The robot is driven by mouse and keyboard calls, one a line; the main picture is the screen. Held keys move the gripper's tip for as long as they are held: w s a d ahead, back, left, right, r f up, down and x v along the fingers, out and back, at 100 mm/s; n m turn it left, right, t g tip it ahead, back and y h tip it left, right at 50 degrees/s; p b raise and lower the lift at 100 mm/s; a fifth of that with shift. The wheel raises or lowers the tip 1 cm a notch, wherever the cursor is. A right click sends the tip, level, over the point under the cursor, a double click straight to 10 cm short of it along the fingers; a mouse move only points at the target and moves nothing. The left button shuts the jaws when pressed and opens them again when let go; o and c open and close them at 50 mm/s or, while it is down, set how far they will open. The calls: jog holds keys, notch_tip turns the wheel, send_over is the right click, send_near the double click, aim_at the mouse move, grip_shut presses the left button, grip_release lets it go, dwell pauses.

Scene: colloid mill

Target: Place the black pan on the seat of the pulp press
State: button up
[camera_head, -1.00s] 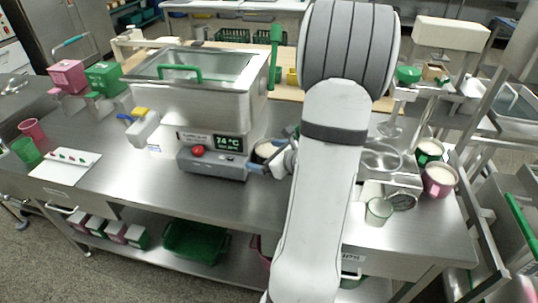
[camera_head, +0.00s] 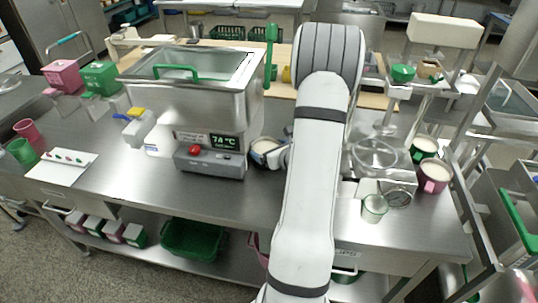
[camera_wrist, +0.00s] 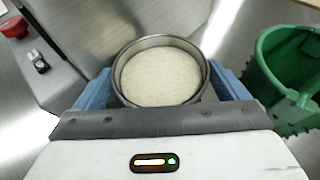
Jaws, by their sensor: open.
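A round pan (camera_wrist: 160,76) with a dark grey metal rim and pale contents stands on the steel table in the wrist view. It looks grey rather than plainly black. In the head view it (camera_head: 265,146) is partly hidden by my gripper (camera_head: 266,157), right of the control box. In the wrist view my gripper (camera_wrist: 161,90) is open, with one blue finger on each side of the pan; contact cannot be told. I cannot identify the pulp press for certain; the stand at right, with a round clear bowl (camera_head: 376,156), may be it. My arm hides the table's middle.
The control box (camera_head: 210,162) with a red button stands close left of the pan. A green toothed container (camera_wrist: 285,68) is close right in the wrist view. A glass (camera_head: 374,208), gauge (camera_head: 398,196) and pink mug (camera_head: 434,176) stand at right.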

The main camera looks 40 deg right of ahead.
jog(key=shift+c, duration=0.4)
jog(key=c, duration=0.9)
